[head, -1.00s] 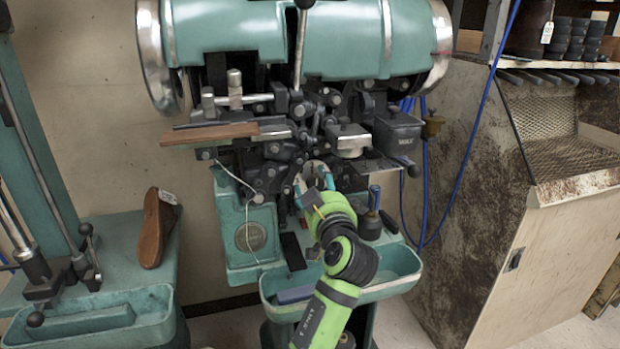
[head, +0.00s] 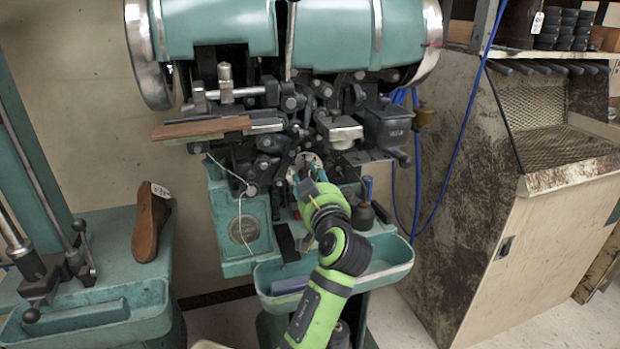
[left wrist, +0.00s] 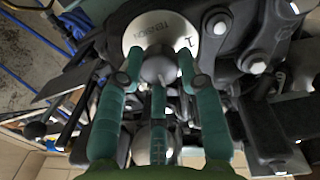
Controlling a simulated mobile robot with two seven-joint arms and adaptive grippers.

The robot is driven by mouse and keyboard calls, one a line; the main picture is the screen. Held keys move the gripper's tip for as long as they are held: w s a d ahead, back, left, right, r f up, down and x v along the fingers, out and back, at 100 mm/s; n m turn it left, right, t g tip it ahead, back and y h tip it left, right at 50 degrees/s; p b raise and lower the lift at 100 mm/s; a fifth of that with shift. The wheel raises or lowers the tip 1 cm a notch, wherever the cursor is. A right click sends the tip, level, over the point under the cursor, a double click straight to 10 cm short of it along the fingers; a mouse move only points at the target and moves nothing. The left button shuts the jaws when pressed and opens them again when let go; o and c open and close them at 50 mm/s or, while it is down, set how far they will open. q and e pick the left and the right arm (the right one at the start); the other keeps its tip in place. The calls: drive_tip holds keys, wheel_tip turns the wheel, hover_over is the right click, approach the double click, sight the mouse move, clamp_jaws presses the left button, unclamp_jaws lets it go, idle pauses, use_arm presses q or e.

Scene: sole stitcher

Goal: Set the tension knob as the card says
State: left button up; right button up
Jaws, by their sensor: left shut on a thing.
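The tension dial (left wrist: 160,28) is a pale round plate marked "TENSION" with a numeral near its edge, at the top of the left wrist view. The grey rounded tension knob (left wrist: 158,68) stands at its middle. My left gripper (left wrist: 160,76) is shut on this knob, with one teal finger on each side. In the head view my left gripper (head: 306,180) reaches into the front of the green stitching machine (head: 215,30). There the fingers partly cover the dial, and the knob's setting cannot be read. No readable card shows. My right gripper is not in view.
A green trough (head: 392,262) lies below my left arm. A wooden-topped arm (head: 205,128) and a dark pot (head: 388,130) flank the work area. A brown shoe form (head: 150,225) stands on the left bench. A stained cabinet (head: 500,220) is at right.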

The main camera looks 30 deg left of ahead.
use_arm(q)
drive_tip(key=m+p, duration=0.1)
drive_tip(key=r+m+p, duration=0.1)
drive_tip(key=m, duration=0.1)
drive_tip(key=shift+a, duration=0.1)
drive_tip(key=m+p, duration=0.2)
drive_tip(key=shift+m+g, duration=0.3)
drive_tip(key=shift+m, duration=0.1)
drive_tip(key=shift+w+m+p, duration=0.1)
drive_tip(key=shift+m+p, duration=0.55)
drive_tip(key=shift+m, duration=0.15)
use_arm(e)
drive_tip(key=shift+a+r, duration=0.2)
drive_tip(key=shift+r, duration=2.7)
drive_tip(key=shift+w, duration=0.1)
use_arm(q)
drive_tip(key=o, duration=1.1)
drive_tip(key=shift+f, duration=0.1)
drive_tip(key=shift+o, duration=0.2)
drive_tip(key=shift+w+f, duration=0.1)
drive_tip(key=shift+f, duration=0.15)
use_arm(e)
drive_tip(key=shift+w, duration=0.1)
